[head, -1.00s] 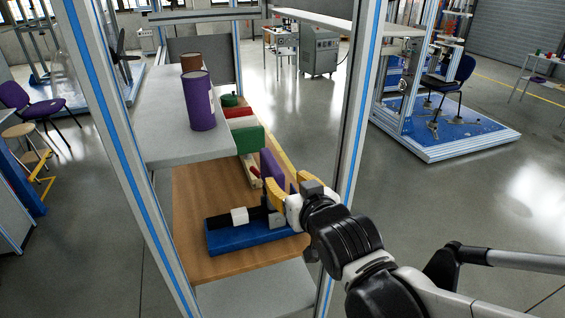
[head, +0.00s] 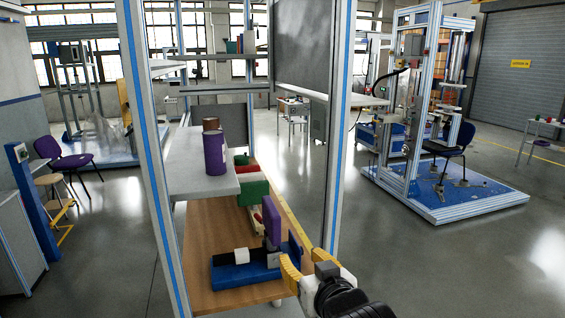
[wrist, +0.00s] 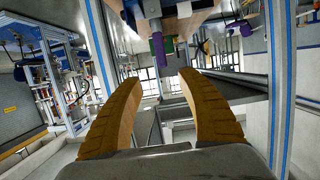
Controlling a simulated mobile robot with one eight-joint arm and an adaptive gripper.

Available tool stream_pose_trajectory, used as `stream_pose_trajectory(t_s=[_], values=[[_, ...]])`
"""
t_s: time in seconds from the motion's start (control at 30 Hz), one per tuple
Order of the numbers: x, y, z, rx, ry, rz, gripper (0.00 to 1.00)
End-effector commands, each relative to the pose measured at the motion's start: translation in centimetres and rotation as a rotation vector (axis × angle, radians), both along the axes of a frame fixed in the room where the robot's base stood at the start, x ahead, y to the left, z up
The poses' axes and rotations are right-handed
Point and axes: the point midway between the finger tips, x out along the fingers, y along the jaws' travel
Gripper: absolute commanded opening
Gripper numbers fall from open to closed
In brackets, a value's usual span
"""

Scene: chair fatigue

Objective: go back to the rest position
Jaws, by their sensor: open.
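My gripper (head: 291,272) is at the front right of the wooden shelf board (head: 207,225) in the head view, beside the frame's right post. Its two yellow fingers also show in the wrist view (wrist: 150,100), spread apart with nothing between them. The wrist view is turned upside down, with the shelf things beyond the fingertips. My arm leaves the head view at the bottom.
A blue base with a white block (head: 241,256), a purple block (head: 271,220) and a green block (head: 252,190) are on the board. A purple can (head: 215,153) stands on the grey shelf (head: 187,165). The aluminium post (head: 340,130) is close to my gripper. Open floor (head: 420,260) lies right.

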Motion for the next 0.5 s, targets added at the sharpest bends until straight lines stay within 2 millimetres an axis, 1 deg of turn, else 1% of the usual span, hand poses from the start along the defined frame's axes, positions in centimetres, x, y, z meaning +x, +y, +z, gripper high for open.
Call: stream_pose_trajectory(t_s=[0.03, 0.17, 0.27, 0.37, 0.47, 0.5], values=[[-0.4, -1.3, -0.3, -0.010, 0.034, -0.022, 0.46], [-1.8, -4.0, -1.4, -0.034, 0.123, -0.070, 0.46], [-3.1, -6.1, -2.2, -0.051, 0.196, -0.106, 0.46], [-5.0, -8.3, -3.2, -0.066, 0.281, -0.145, 0.46], [-7.5, -10.5, -4.3, -0.079, 0.376, -0.183, 0.46], [-8.7, -11.4, -4.7, -0.082, 0.416, -0.199, 0.46]])
